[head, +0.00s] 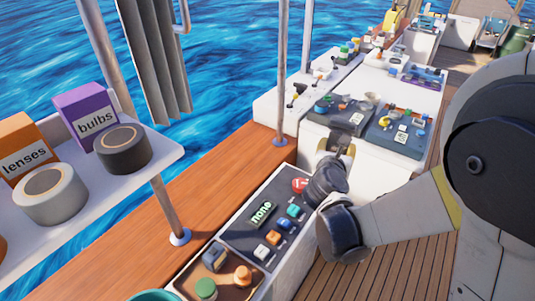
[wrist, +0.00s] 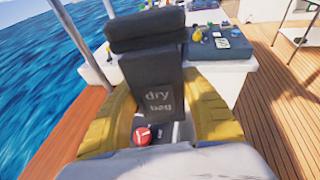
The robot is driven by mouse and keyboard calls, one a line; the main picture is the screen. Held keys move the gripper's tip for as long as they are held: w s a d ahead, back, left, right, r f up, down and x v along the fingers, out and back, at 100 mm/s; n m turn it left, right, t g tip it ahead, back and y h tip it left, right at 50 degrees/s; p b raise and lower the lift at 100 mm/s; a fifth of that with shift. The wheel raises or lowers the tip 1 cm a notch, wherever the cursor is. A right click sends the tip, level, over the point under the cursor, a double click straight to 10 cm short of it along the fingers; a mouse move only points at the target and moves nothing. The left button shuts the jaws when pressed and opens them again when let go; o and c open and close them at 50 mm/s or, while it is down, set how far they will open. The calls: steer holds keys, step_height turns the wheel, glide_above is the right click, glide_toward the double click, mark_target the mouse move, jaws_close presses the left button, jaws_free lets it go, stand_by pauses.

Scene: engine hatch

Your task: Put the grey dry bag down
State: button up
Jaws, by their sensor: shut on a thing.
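The grey dry bag (wrist: 150,75) is a dark, upright, roll-topped bag with "dry bag" lettered on its front. In the wrist view it stands between the two yellow fingers of my gripper (wrist: 160,110), which is shut on it. In the head view my gripper (head: 337,152) is over the far end of the white console, and my own wrist hides most or all of the bag. I cannot tell whether the bag's bottom touches anything.
Further dark mats (head: 340,115) with small items lie beyond. A shelf (head: 120,185) at left holds boxes and rolls. The wooden deck (head: 385,260) is clear.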

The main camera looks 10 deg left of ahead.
steer(key=w+a+f+n+y+b, duration=0.1)
steer(key=a+f, duration=0.5)
steer(key=a, duration=0.6)
steer(key=w+a+f+y+b, duration=0.1)
steer(key=w+a+f+b, duration=0.2)
steer(key=a+f, duration=0.4)
steer(key=w+a+f+n+y+b, duration=0.1)
steer(key=w+a+f+b, duration=0.2)
steer(key=a, duration=1.4)
step_height(320, 180, down, 4)
steer(key=shift+r+n, duration=0.15)
steer(key=shift+n, duration=0.15)
step_height(320, 180, down, 4)
steer(key=b, duration=0.2)
steer(key=shift+b, duration=0.3)
steer(key=shift+r, duration=0.1)
steer(key=o, duration=1.4)
